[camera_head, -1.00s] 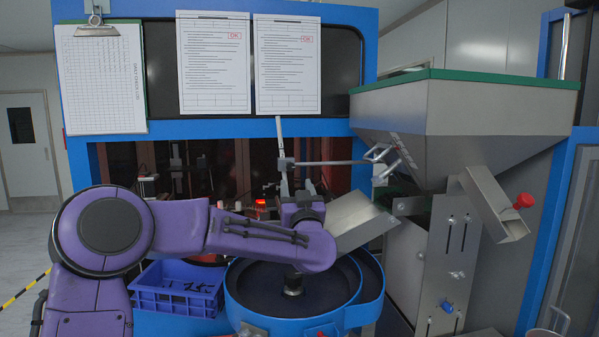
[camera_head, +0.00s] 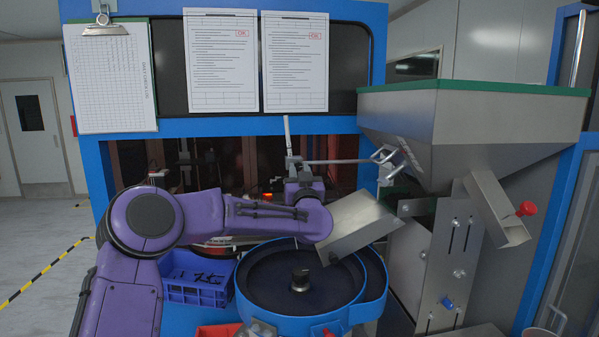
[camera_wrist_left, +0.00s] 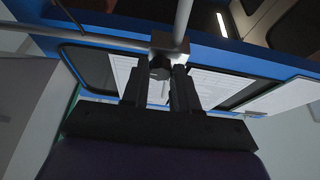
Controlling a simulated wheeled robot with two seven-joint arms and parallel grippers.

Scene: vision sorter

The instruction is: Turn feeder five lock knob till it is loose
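A dark round knob (camera_wrist_left: 160,68) sits under a grey metal clamp block in the left wrist view. The clamp block (camera_head: 293,163) shows in the head view on an upright post with a rod running right. My left gripper (camera_wrist_left: 157,68) points up at the knob, one dark finger on each side. It looks open, with a gap at the left finger; the knob appears nearer the right finger, and contact cannot be told. In the head view my purple left wrist hides most of the gripper just below the clamp. My right gripper is out of view.
A blue feeder bowl (camera_head: 377,285) with a dark centre knob (camera_head: 300,280) lies below my forearm. A metal chute (camera_head: 357,228) and grey hopper (camera_head: 480,135) stand to the right. A blue crate (camera_head: 192,295) is at lower left. Papers (camera_head: 221,60) hang on the blue frame.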

